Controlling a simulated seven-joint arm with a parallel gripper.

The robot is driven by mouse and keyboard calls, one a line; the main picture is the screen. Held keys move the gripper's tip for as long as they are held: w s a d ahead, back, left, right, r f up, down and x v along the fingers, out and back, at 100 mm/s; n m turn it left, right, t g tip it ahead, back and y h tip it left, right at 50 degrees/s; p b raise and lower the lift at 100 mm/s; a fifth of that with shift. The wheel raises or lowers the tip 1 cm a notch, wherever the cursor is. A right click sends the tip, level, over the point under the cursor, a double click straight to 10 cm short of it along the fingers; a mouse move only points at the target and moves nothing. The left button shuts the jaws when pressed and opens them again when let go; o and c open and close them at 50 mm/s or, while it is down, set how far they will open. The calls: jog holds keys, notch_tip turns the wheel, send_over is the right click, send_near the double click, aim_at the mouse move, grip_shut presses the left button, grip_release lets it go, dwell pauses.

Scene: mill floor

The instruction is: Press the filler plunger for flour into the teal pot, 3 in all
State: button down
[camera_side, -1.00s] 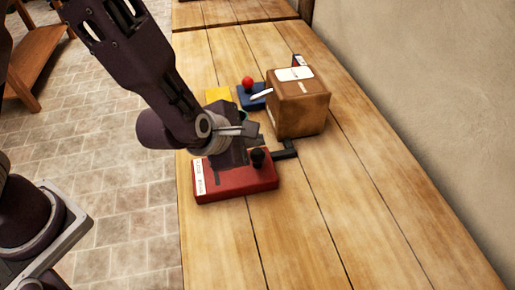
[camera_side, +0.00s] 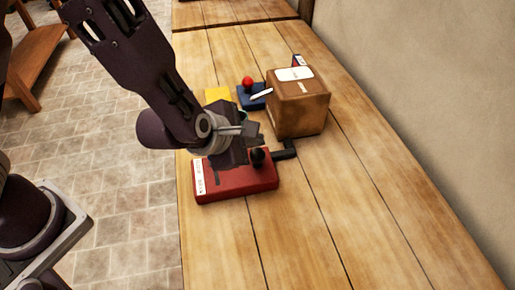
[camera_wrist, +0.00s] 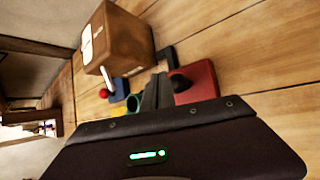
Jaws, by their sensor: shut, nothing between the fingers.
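A red box (camera_side: 236,182) with a white label, its print unreadable, sits on the wooden table. A black round knob (camera_side: 258,155) stands on its top; the knob also shows in the wrist view (camera_wrist: 180,83). My gripper (camera_side: 253,137) is shut and empty, low over the far side of the red box, close to the knob. In the wrist view the dark fingers (camera_wrist: 155,92) lie just left of the knob; I cannot tell whether they touch. The teal pot (camera_wrist: 133,103) shows left of the fingers, partly hidden; in the side view my gripper hides most of it.
A yellow block (camera_side: 218,95) lies to the left. A black bracket (camera_side: 286,151) is right of the knob. The table's front is clear.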

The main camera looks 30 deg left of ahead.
aim_at(254, 154)
dwell(0.7)
jog(key=shift+f, duration=0.4)
jog(key=shift+f, duration=0.95)
dwell(0.7)
jog(key=shift+r, duration=1.35)
jog(key=shift+r, duration=0.1)
jog(key=shift+r, duration=2.45)
